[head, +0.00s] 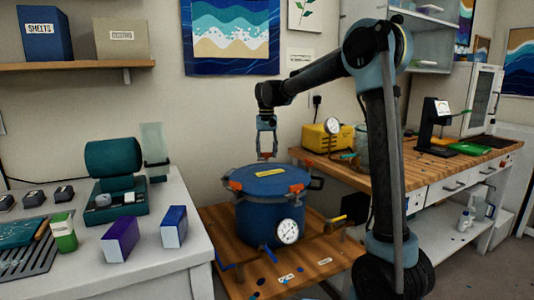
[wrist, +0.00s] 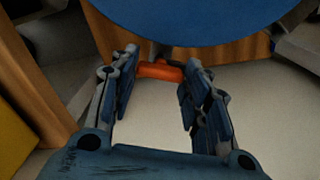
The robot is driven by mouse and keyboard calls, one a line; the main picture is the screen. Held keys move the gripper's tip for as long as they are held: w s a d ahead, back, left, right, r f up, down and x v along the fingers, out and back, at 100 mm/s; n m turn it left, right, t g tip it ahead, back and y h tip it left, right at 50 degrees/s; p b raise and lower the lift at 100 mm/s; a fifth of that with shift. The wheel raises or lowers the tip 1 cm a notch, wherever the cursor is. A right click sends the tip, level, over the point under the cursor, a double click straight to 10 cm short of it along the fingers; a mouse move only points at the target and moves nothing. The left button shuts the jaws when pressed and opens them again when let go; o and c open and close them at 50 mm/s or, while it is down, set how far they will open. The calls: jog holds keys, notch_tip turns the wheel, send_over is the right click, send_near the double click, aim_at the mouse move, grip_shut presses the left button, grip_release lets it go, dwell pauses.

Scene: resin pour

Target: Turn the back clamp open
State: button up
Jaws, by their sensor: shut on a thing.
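The blue pressure pot (head: 262,222) stands on a low wooden stand in the head view, with its flat blue lid (head: 275,181) on top. Orange clamps show at the lid's left (head: 236,186) and right (head: 297,188). My gripper (head: 267,155) points down at the pot's back edge. In the wrist view my gripper (wrist: 163,68) has its two fingers on either side of the orange back clamp (wrist: 158,71), next to the blue lid rim (wrist: 200,20), and is shut on it.
A gauge (head: 288,232) sits on the pot's front. A white table (head: 185,235) with boxes stands at left. A wooden workbench (head: 390,160) with a yellow case (head: 322,138) stands at right. A shelf is above left.

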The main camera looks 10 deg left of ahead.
jog(key=o, duration=1.1)
jog(key=shift+c, duration=0.2)
jog(key=shift+r, duration=0.1)
notch_tip(320, 180, up, 12)
jog(key=shift+f, duration=0.2)
